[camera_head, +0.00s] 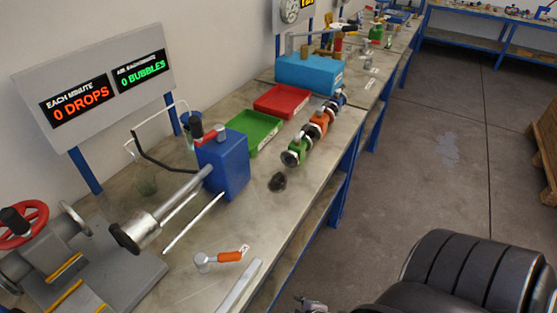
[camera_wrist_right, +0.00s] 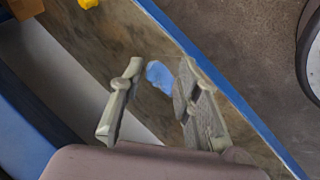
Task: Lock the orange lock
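A row of small flanged pieces stands near the front edge of the bench in the head view. The orange one (camera_head: 317,124) is between a green one (camera_head: 296,151) and a blue one (camera_head: 338,99). I cannot make out the state of its lock. A small fitting with an orange handle (camera_head: 230,256) also lies on the bench closer to me. My right gripper (camera_wrist_right: 160,74) is open in the right wrist view, with a blue patch visible between its fingers. I see no orange lock between them. My left gripper cannot be identified in either view.
A green tray (camera_head: 257,133), a red tray (camera_head: 281,100) and a light-blue box (camera_head: 309,72) stand behind the row. A blue block with a metal cylinder (camera_head: 225,165) and a grey rig with a red wheel (camera_head: 22,224) stand nearer.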

